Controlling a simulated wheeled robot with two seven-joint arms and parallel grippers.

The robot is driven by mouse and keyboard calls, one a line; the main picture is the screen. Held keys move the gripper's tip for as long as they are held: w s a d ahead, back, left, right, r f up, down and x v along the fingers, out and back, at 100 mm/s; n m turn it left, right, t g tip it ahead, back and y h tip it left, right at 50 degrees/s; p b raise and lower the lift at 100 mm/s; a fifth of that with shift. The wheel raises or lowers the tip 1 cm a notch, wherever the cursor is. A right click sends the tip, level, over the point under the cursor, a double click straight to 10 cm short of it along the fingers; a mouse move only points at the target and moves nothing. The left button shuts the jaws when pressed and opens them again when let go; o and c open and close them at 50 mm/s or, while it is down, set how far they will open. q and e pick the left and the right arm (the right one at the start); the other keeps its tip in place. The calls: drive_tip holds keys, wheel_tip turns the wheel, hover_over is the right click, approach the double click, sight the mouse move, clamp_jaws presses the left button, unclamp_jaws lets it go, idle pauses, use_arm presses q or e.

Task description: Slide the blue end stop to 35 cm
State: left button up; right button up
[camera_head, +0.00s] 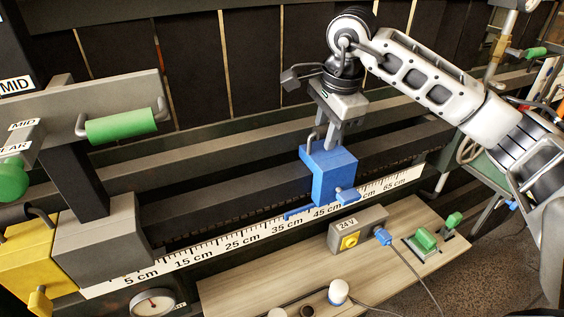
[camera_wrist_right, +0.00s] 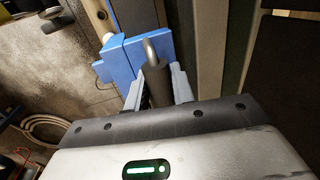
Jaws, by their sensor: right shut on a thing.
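The blue end stop (camera_head: 328,175) is a block on the dark rail behind the white centimetre scale (camera_head: 243,241). In the right wrist view, the gripper's fingers (camera_wrist_right: 157,88) close around the dark handle beside the blue body (camera_wrist_right: 122,58). My left gripper is not in view.
A grey block (camera_head: 100,245) and yellow block (camera_head: 28,255) stand at the rail's left end. A green handle (camera_head: 121,126) is above. A wooden board (camera_head: 270,280) in front carries a 24 V box (camera_head: 357,228) and green-topped parts. The rail between the grey block and the stop looks clear.

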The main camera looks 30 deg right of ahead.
drive_tip(key=shift+d, duration=0.5)
idle(0.4)
drive_tip(key=o, duration=1.5)
drive_tip(key=shift+o, duration=1.2)
drive_tip(key=shift+s+r, duration=0.1)
drive_tip(key=shift+c, duration=0.5)
drive_tip(key=shift+c, duration=0.2)
